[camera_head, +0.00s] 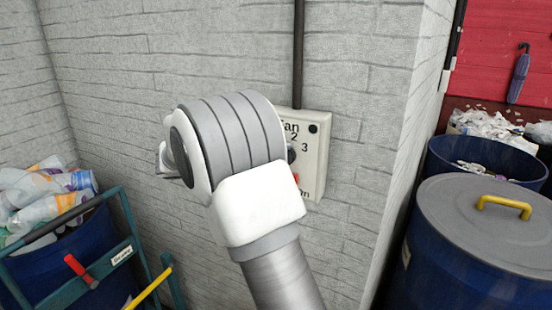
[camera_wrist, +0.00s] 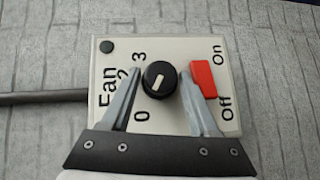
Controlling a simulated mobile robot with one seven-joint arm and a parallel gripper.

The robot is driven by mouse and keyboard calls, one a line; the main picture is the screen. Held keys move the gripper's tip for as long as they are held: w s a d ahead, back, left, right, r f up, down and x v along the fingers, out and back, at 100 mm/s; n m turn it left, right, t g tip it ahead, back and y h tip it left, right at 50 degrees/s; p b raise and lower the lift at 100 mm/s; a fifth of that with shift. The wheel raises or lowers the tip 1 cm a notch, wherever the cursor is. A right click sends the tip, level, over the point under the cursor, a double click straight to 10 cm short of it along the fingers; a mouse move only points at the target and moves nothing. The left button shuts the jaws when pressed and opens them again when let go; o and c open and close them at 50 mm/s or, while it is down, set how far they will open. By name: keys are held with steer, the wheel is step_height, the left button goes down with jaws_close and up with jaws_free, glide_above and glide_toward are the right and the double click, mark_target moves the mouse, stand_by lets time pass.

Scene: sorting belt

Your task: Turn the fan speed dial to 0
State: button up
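The fan control box (camera_wrist: 185,50) is a pale panel on the brick wall, and it also shows in the head view (camera_head: 318,165), partly behind my arm. Its black round dial (camera_wrist: 160,78) has a short white mark, slightly tilted; I cannot tell which number it points at. In the wrist view, 0 is at the dial's lower left, with 2 and 3 at its upper left; 1 is not visible. My gripper (camera_wrist: 160,72) is open, with one finger on each side of the dial and gaps visible. My wrist hides the fingers in the head view.
A red switch (camera_wrist: 204,79) between On and Off sits close beside the right finger. A conduit (camera_head: 298,55) runs up from the box. A lidded blue barrel (camera_head: 470,260) stands at right, and a cart (camera_head: 125,250) with a bin of bottles at left.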

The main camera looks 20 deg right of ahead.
steer(key=shift+o, duration=1)
steer(key=shift+a, duration=0.1)
steer(key=w+a+r, duration=0.2)
steer(key=a, duration=1.5)
